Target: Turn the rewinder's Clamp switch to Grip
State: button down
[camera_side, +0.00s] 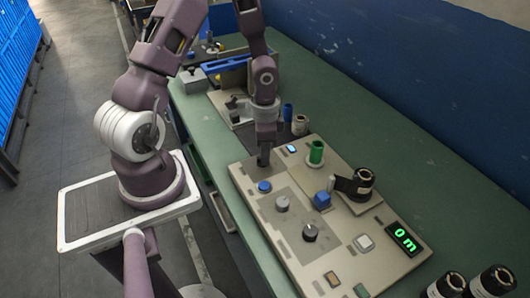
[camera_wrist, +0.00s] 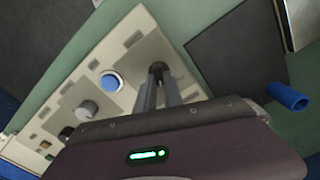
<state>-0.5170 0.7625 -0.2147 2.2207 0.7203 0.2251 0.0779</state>
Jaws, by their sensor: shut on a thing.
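The rewinder's beige control panel (camera_side: 240,172) lies on the green bench. My gripper (camera_side: 264,163) points down at the panel's far left corner. In the wrist view my gripper (camera_wrist: 160,88) has its fingers close together on a small dark knob (camera_wrist: 157,67), which appears to be the switch. The fingers hide most of this knob, and no label or pointer direction can be read. Beside it are a round blue button (camera_side: 264,186), a grey knob (camera_side: 282,203) and a black knob (camera_side: 310,233). The blue button also shows in the wrist view (camera_wrist: 110,82).
A display (camera_side: 404,240) reads 0 m. More rolls (camera_side: 492,282) stand at the lower right. The bench (camera_side: 400,150) right of the panel is clear.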

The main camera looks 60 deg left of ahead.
jog(key=shift+m, duration=0.7)
jog(key=c, duration=1.5)
grip_release()
jog(key=shift+o, duration=0.2)
jog(key=shift+r, duration=0.1)
notch_tip(320, 180, up, 7)
jog(key=shift+f, duration=0.1)
